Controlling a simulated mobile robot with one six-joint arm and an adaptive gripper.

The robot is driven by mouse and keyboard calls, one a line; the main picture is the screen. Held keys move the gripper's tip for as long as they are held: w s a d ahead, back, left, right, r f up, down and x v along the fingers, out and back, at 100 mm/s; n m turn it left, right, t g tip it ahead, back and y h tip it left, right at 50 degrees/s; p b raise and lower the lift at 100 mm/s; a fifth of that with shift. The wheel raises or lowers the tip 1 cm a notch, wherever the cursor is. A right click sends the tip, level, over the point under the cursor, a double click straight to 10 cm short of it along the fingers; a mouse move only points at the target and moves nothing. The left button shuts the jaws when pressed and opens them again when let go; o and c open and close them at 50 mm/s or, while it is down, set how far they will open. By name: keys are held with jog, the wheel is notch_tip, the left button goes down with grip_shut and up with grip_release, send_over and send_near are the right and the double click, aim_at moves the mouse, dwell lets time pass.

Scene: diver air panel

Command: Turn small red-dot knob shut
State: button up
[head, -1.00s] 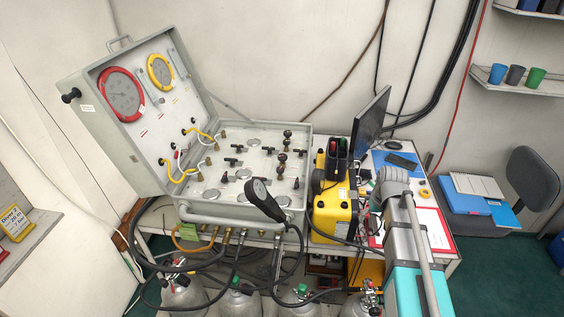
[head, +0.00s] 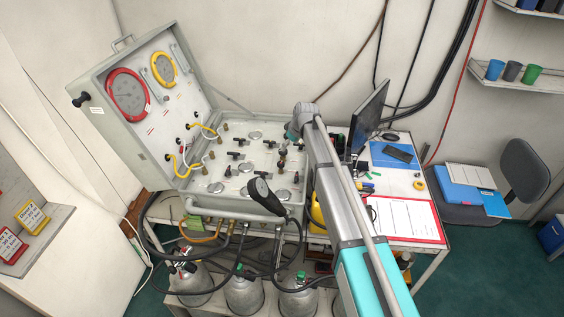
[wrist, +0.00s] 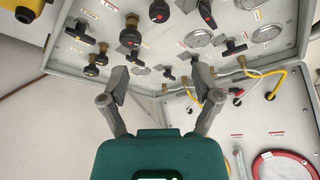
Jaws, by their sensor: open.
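The air panel (head: 215,182) is an open grey case with knobs, gauges and T-handles on its deck. In the wrist view, a black knob with a red mark (wrist: 158,11) stands at the top of the picture, beside a larger black knob (wrist: 130,37). Two smaller black knobs, one of them here (wrist: 97,58), show yellowish marks. I cannot tell for sure which one is the small red-dot knob.
The open lid (head: 145,95) with red and yellow gauges stands at the left. A monitor (head: 367,115) is close to the right of my arm. A black handset (head: 265,195) lies at the panel's front edge. White and yellow hoses run near the lid hinge.

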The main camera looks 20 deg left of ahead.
aim_at(281, 163)
jog(key=shift+f, duration=0.15)
jog(key=b+x, duration=1.2)
jog(key=x, duration=0.1)
jog(key=shift+w+a+f+b, duration=0.1)
jog(key=shift+f+b, duration=0.15)
jog(key=shift+b, duration=0.1)
dwell(0.4)
dwell(0.4)
grip_shut()
